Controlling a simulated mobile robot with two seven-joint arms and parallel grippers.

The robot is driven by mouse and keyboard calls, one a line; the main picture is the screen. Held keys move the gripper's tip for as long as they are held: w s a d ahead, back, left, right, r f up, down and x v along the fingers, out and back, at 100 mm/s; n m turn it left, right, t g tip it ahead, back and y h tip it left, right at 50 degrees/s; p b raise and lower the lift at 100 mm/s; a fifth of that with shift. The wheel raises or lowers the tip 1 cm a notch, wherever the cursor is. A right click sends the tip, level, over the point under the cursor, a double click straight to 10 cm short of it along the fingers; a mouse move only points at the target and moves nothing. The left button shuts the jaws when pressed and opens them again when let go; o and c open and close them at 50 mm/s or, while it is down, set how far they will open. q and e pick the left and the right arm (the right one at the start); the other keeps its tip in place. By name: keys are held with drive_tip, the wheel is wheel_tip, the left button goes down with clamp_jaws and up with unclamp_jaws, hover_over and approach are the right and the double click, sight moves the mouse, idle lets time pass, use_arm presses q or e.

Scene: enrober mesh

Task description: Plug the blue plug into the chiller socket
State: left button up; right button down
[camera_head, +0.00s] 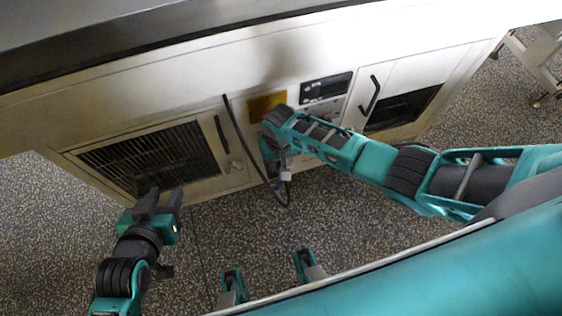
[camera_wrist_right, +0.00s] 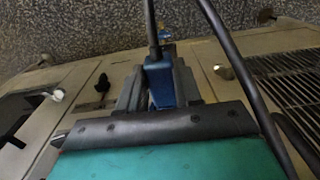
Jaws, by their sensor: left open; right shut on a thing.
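My right gripper (camera_wrist_right: 158,82) is shut on the blue plug (camera_wrist_right: 157,92), seen between its fingers in the right wrist view. A black cable runs from the plug toward the top of that view. In the head view, my right gripper (camera_head: 277,172) is in front of the machine's lower front and mostly hidden by its own wrist; a small bit of blue shows there. My left gripper (camera_head: 160,198) is open and empty in front of the left grille. I cannot make out the chiller socket for certain; whether the plug touches anything is unclear.
The pale machine cabinet (camera_head: 190,82) has a left grille (camera_head: 150,158), door handles, a yellow label (camera_head: 265,105) and a dark display panel (camera_head: 326,88). A black cable (camera_head: 241,135) hangs down its front. The speckled floor (camera_head: 240,225) before it is clear.

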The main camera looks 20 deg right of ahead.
use_arm(q)
drive_tip(key=shift+f, duration=0.3)
use_arm(e)
drive_tip(key=shift+w, duration=0.5)
drive_tip(key=c, duration=0.7)
unclamp_jaws()
drive_tip(key=shift+r, duration=0.1)
use_arm(q)
drive_tip(key=a+r+p, duration=0.1)
drive_tip(key=p, duration=0.1)
drive_tip(key=s+r+p, duration=0.1)
drive_tip(key=p, duration=0.1)
drive_tip(key=shift+a+r+y+p, duration=0.2)
drive_tip(key=shift+a+y+p, duration=0.1)
drive_tip(key=shift+a+y, duration=0.1)
use_arm(e)
wheel_tip(320, 180, up, 13)
